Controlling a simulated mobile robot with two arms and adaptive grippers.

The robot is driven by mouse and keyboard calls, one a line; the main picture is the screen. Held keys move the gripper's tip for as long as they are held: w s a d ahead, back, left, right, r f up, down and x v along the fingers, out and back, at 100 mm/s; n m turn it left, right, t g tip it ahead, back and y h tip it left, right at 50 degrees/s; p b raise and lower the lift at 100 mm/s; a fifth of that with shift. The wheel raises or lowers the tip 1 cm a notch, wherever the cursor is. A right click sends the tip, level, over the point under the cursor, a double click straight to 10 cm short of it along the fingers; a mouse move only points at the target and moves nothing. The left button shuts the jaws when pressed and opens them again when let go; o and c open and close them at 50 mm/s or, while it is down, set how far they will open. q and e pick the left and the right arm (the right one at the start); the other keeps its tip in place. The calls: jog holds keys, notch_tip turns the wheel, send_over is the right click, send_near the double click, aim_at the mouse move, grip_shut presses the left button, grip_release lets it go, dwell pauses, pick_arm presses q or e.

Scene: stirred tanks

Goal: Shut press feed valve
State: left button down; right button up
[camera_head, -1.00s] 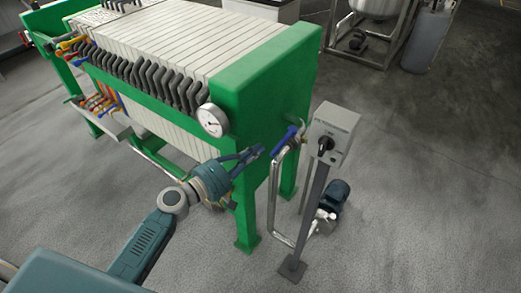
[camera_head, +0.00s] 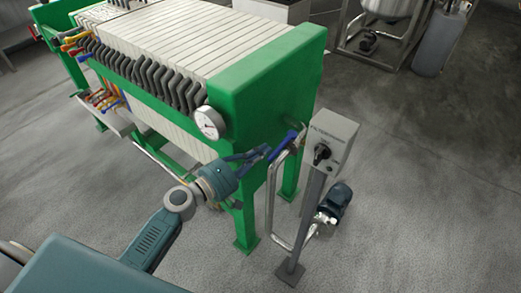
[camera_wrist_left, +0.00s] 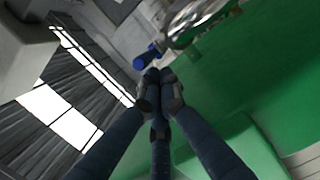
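The press feed valve has a blue lever handle (camera_head: 284,145), slanted beside the green end frame of the filter press (camera_head: 262,85), at the top of a bent steel pipe (camera_head: 272,210). My left gripper (camera_head: 266,151) reaches in from the left, its fingertips close to the lower end of the handle. In the left wrist view, the fingers (camera_wrist_left: 159,78) come together at the tips with nothing seen between them. The blue handle end (camera_wrist_left: 146,58) shows just beyond the tips; contact cannot be told. My right gripper is not in view.
A grey switch box (camera_head: 331,141) on a post stands just right of the valve. A blue pump motor (camera_head: 337,195) sits low behind it. A round gauge (camera_head: 210,122) is on the press corner. Floor on the right is clear.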

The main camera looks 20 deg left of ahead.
pick_arm(q)
jog(key=shift+s+d+n+t+y, duration=0.2)
jog(key=shift+d+n+t+y, duration=0.1)
jog(key=shift+d+n+y, duration=0.15)
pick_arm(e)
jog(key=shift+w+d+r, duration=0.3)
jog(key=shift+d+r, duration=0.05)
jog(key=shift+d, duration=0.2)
